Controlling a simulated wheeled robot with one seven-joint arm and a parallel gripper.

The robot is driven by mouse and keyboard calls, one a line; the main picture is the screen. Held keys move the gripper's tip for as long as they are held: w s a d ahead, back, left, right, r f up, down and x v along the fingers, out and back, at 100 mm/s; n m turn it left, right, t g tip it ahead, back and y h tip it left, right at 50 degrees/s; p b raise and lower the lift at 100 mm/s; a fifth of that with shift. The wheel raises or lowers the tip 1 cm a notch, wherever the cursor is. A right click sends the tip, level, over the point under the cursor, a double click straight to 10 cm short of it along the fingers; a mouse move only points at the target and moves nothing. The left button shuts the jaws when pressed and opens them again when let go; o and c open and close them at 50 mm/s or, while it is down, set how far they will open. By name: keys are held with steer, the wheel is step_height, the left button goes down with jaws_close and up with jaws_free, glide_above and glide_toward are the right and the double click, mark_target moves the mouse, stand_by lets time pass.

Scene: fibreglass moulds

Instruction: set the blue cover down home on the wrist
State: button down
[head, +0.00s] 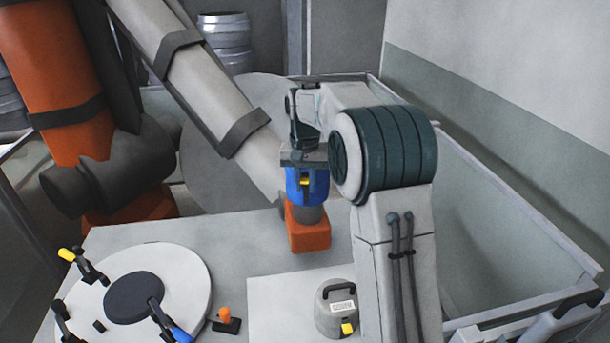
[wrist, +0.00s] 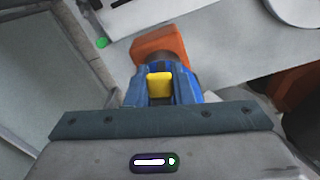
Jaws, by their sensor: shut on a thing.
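The blue cover (head: 293,186) with a yellow tab hangs below my gripper (head: 306,172), which is shut on it. In the wrist view the blue cover (wrist: 182,88) and its yellow tab show between the jaws. Directly below is the wrist, with an orange block (head: 309,237) and a dark grey round part at its top. The orange part of the wrist also shows in the wrist view (wrist: 158,46). The cover's lower edge meets or overlaps the grey part in the picture. I cannot tell whether it is seated or hovering; the gripper hides its top.
A white round plate (head: 185,275) with a dark disc and several clamps stands front left. A small orange-knobbed lever (head: 226,320) is beside it. A grey canister (head: 337,312) stands front centre. A large grey and orange arm (head: 190,85) crosses close on the left.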

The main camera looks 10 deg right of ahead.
steer(key=b, duration=0.5)
glide_toward(307, 213)
steer(key=shift+s+a+f, duration=0.2)
steer(key=shift+s+f, duration=0.4)
steer(key=shift+s, duration=0.05)
steer(key=shift+s+a+f, duration=0.25)
steer(key=shift+s+f, duration=0.35)
steer(key=shift+s+a+f, duration=0.2)
steer(key=shift+s+f, duration=0.4)
steer(key=shift+s, duration=0.05)
steer(key=shift+f+b, duration=0.3)
steer(key=shift+f, duration=0.5)
steer(key=c, duration=1.2)
jaws_free()
